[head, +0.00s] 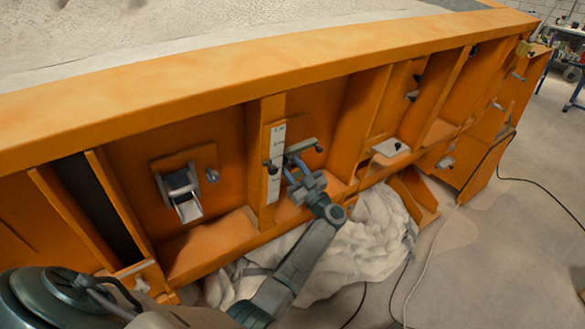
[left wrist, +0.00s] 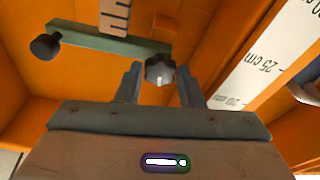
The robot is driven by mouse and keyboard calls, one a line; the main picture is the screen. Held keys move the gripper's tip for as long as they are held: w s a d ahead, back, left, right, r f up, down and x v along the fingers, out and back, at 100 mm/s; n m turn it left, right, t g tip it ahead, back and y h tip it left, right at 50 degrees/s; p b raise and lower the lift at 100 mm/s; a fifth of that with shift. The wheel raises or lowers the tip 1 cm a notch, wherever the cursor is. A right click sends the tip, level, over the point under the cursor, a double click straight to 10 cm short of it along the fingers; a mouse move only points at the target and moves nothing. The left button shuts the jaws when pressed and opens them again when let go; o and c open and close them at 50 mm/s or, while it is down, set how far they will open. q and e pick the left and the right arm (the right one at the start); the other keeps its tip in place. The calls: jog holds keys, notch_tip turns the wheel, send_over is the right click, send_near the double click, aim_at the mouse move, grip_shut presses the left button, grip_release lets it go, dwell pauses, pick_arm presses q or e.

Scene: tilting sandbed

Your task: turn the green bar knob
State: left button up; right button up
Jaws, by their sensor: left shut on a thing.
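In the left wrist view a flat green bar (left wrist: 105,40) crosses the upper part. Its near end carries a dark lobed knob (left wrist: 160,73), and a black knob (left wrist: 45,46) sits at its other end. My left gripper (left wrist: 159,80) is shut on the lobed knob, with one finger on each side. In the head view my left gripper (head: 292,172) is at the orange wall beside the bar (head: 300,146). The gripper hides the held knob there. The black end knob (head: 319,149) shows to the right. My right gripper is not in view.
A white scale strip (head: 274,165) stands just left of my left gripper. A metal bracket (head: 180,185) is further left. Orange ribs frame the bay. White crumpled cloth (head: 365,235) lies below my arm. Cables run over the floor to the right.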

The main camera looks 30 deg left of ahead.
pick_arm(q)
jog(key=shift+f, duration=0.1)
jog(key=o, duration=0.7)
jog(key=shift+s+d+f+b, duration=0.1)
jog(key=shift+d+f+b, duration=0.15)
jog(key=shift+d+b, duration=0.05)
jog(key=b+v, duration=0.5)
jog(key=v, duration=0.5)
jog(key=shift+r, duration=0.1)
